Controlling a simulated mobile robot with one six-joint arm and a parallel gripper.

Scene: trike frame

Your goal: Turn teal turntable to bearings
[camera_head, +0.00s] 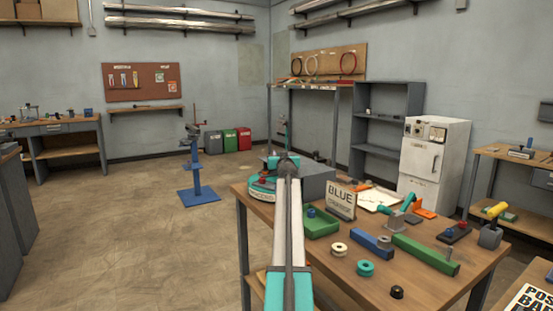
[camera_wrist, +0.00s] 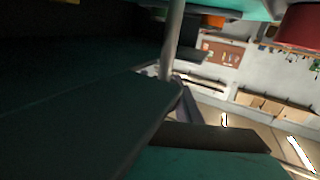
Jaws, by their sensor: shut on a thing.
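The teal turntable (camera_head: 262,193) sits at the far left corner of the wooden table, with lettering along its rim that I cannot fully read. A small red part stands on it. My arm reaches over the table, and my gripper (camera_head: 274,165) is at the turntable, beside a grey box, partly hidden by my own wrist. In the wrist view a thin grey post (camera_wrist: 172,42) runs down to my dark gripper (camera_wrist: 170,92), which appears shut on it. A teal surface shows at the top edge. The view is dark and tilted, so the post's base is hidden.
The grey box (camera_head: 316,182) stands right of the turntable. A BLUE sign (camera_head: 341,200), a green tray (camera_head: 320,224), a blue block (camera_head: 371,243), a long green bar (camera_head: 426,254) and several small rings crowd the table (camera_head: 325,285). The floor to the left is open.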

